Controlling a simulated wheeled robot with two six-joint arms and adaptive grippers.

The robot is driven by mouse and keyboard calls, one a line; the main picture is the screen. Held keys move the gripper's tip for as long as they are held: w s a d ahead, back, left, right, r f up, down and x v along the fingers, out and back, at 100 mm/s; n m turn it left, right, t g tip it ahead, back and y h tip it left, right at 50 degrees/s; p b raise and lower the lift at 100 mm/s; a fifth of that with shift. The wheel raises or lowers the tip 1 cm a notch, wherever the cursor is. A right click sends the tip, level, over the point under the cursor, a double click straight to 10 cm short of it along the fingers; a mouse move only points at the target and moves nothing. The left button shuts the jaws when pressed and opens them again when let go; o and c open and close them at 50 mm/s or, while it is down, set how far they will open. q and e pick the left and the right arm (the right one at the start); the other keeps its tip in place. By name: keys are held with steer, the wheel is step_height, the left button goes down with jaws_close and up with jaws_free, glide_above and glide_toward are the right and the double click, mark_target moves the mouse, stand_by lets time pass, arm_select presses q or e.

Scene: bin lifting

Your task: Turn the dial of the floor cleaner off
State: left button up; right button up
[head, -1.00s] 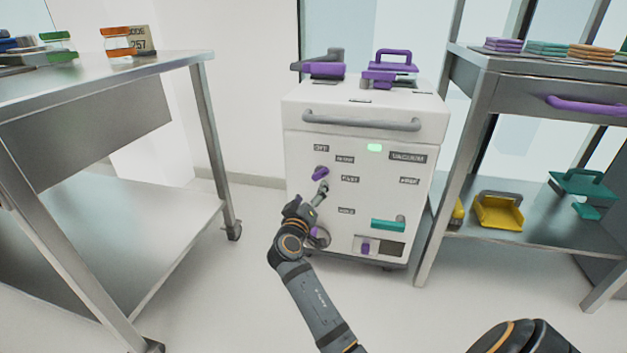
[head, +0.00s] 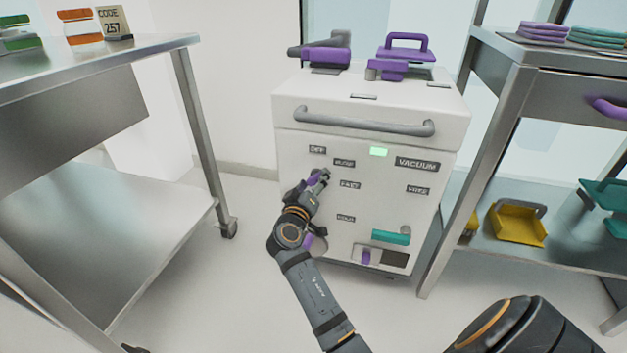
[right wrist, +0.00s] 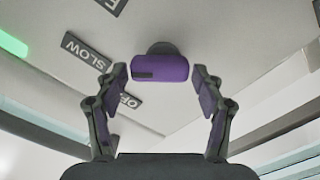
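The floor cleaner (head: 300,110) is a white cabinet with a grey front handle, standing between a cart and a shelf. Its purple dial (head: 314,181) is on the left of the front panel, below the OFF label (head: 318,150) and beside the SLOW label (head: 344,162). My right gripper (head: 322,178) is at the dial and partly hides it in the head view. In the right wrist view the purple dial handle (right wrist: 160,68) lies between the open fingertips, with a small gap on each side. The OFF label (right wrist: 119,101) is near the left finger. My left gripper is out of view.
A green light (head: 379,152) glows on the panel. A teal handle (head: 391,236) and a small purple switch (head: 366,257) are lower right. A metal cart (head: 100,75) stands left. A shelf (head: 520,60) stands close on the right. Floor between cart and cleaner is clear.

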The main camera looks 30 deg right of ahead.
steer(key=c, duration=0.7)
steer(key=shift+r+n+p, duration=0.2)
steer(key=shift+n+p, duration=0.75)
steer(key=shift+n, duration=0.05)
steer(key=shift+w+a+n+p, duration=0.1)
steer(key=shift+n+p, duration=0.95)
steer(key=shift+n, duration=0.15)
steer(key=n+p, duration=0.2)
steer(key=n, duration=0.1)
steer(key=shift+f, duration=0.1)
steer(key=shift+w+a+f+n+p, duration=0.1)
steer(key=shift+f+n+p, duration=0.1)
steer(key=shift+n+p, duration=0.85)
steer(key=shift+n, duration=0.45)
steer(key=o, duration=1.1)
